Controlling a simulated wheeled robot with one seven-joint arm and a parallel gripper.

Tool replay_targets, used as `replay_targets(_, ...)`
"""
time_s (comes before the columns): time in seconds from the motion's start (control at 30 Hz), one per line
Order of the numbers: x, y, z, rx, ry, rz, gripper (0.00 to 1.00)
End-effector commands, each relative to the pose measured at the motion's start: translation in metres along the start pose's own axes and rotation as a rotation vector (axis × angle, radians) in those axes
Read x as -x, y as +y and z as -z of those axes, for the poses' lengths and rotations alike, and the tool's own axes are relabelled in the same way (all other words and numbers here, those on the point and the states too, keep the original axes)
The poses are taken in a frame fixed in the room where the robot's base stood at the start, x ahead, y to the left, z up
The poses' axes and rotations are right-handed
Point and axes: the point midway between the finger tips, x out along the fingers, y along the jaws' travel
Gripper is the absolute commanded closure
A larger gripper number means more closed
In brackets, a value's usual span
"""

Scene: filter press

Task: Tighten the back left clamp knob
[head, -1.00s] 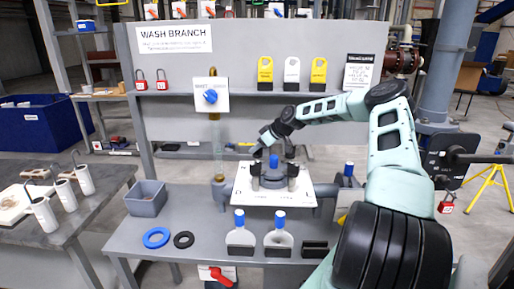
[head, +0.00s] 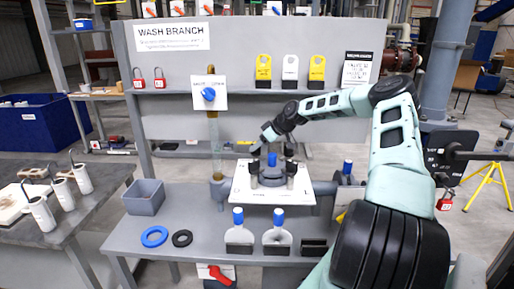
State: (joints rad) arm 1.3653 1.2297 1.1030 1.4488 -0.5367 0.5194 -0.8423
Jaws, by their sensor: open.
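The filter press is a dark round housing (head: 271,177) on a white plate (head: 271,196) at the middle of the bench. Dark upright clamp posts stand at its left (head: 253,170) and right (head: 291,170). Blue tops (head: 272,160) show between them, too small to tell apart clearly. My gripper (head: 261,146) reaches in from the right, just above the housing's back left side. It is open, with its fingers small and dark in the picture. The back left clamp knob is not clearly seen, hidden by or blending with my gripper. I cannot tell whether the fingers touch it.
A blue ring (head: 154,237), a black ring (head: 182,239) and a grey bin (head: 144,197) lie to the left.

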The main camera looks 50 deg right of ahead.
Motion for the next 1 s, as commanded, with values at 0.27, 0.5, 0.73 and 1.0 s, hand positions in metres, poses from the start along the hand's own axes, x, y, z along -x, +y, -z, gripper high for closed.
replay_targets(0.27, 0.06, 0.002, -0.004, 0.0, 0.0, -0.006, 0.5)
replay_targets(0.5, 0.115, 0.001, -0.004, 0.0, -0.002, -0.005, 0.5)
replay_targets(0.73, 0.149, 0.001, -0.003, -0.001, -0.002, -0.003, 0.5)
replay_targets(1.0, 0.159, 0.0, -0.002, 0.001, -0.002, 0.0, 0.5)
